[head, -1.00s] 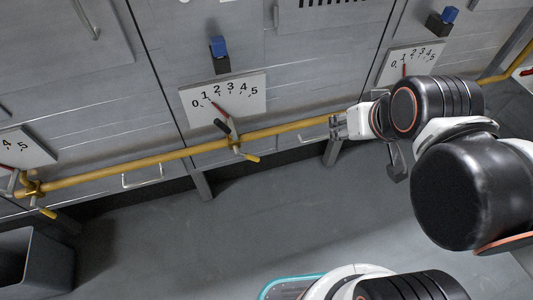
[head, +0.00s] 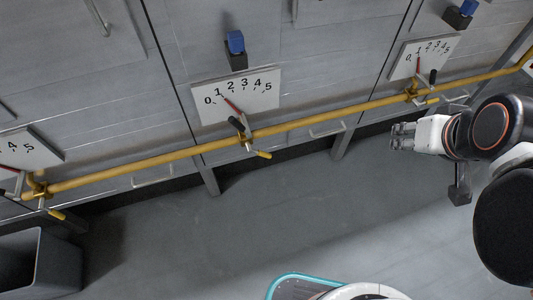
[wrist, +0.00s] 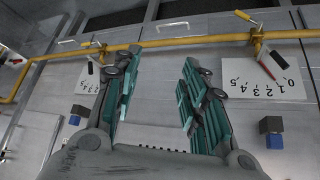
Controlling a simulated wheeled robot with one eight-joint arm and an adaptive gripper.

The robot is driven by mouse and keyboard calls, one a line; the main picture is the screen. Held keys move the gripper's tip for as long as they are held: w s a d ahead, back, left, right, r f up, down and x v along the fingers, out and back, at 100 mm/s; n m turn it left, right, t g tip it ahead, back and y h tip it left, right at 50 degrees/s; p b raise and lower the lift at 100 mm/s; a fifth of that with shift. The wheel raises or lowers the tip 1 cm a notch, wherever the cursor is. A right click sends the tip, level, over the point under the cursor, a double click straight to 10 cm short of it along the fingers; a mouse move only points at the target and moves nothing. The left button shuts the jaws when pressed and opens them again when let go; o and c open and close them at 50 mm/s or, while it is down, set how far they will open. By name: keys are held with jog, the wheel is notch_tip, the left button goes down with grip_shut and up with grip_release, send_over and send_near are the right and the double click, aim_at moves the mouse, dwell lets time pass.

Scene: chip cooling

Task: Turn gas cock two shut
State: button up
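Several brass gas cocks sit along one yellow pipe (head: 190,152); no label shows which is number two. The middle cock (head: 246,139) has a black lever and a yellow handle pointing down-right. The dial plate (head: 262,102) above it has a red needle near 1. The right cock (head: 412,92) sits under another plate (head: 440,47) with its needle near 1. The left cock (head: 38,190) has a yellow handle; its plate is cut off. My gripper (head: 403,135) is empty, in front of the cabinets, right of the middle cock. In the wrist view its teal fingers (wrist: 160,60) stand apart.
A grey bin (head: 62,262) stands at the lower left. Blue-topped black blocks (head: 235,48) are above the dials. Cabinet handles (head: 327,131) and a table leg (head: 207,177) lie below the pipe. The grey floor (head: 200,240) before the pipe is clear.

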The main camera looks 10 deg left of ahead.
jog(key=w+a+f+n+g+y, duration=0.1)
jog(key=w+a+f+n, duration=0.3)
jog(key=w, duration=0.3)
jog(key=w+a+f+n+g+y, duration=0.1)
jog(key=w+a+f+n, duration=0.1)
jog(key=w+a+n, duration=0.35)
jog(key=w+a+f+n+g+y, duration=0.1)
jog(key=w+a+f+n+g, duration=0.1)
jog(key=w+a+f, duration=0.35)
jog(key=n+g+y+p, duration=0.15)
jog(key=n+g, duration=0.25)
jog(key=n, duration=0.7)
send_over(263, 154)
jog(key=w+d, duration=0.1)
jog(key=d, duration=0.4)
notch_tip(263, 154, down, 28)
jog(key=f, duration=0.1)
jog(key=b+x, duration=0.1)
jog(key=x, duration=0.3)
jog(key=b+x, duration=0.2)
jog(key=x, duration=0.2)
jog(key=w+b+x, duration=0.1)
jog(key=b+x, duration=0.1)
jog(key=x, duration=0.2)
jog(key=shift+a+f, duration=0.25)
jog(key=shift+f, duration=0.05)
jog(key=shift+t, duration=0.3)
grip_shut()
